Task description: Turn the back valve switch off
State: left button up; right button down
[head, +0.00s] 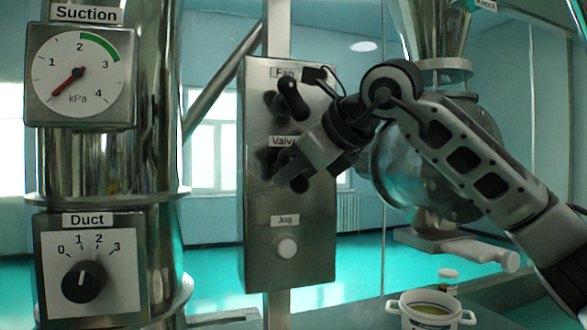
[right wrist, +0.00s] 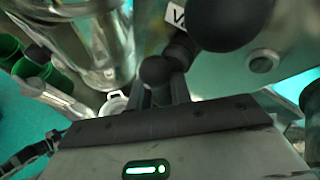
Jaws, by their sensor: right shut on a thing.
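The control panel (head: 255,225) carries a fan switch, a valve switch and a jog button. The black valve switch (head: 266,158) sits under the "Valve" label and is mostly hidden by my right gripper (head: 291,172) in the head view. In the right wrist view, a black ball-ended lever (right wrist: 156,70) stands at the fingertips of my right gripper (right wrist: 163,92), which is shut on it. The lever's exact tilt is hard to tell. My left gripper is in no view.
The fan switch (head: 292,98) is just above my right gripper, and the white jog button (head: 286,247) is below. A suction gauge (head: 78,75) and duct dial (head: 85,280) are at left. A white pot (head: 428,312) and small bottle (head: 448,280) stand at lower right.

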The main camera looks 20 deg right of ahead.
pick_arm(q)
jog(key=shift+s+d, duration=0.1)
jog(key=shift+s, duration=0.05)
pick_arm(e)
jog(key=shift+r+n+h, duration=0.1)
jog(key=shift+n+h, duration=0.2)
jog(key=shift+h, duration=0.1)
jog(key=c, duration=1.3)
grip_release()
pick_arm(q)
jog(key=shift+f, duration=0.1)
pick_arm(e)
jog(key=shift+s+d+r, duration=0.1)
jog(key=shift+s+r, duration=0.1)
jog(key=shift+s, duration=0.15)
pick_arm(q)
jog(key=b, duration=0.1)
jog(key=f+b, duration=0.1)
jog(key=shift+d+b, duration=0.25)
jog(key=shift+b, duration=0.05)
pick_arm(e)
jog(key=v, duration=1.5)
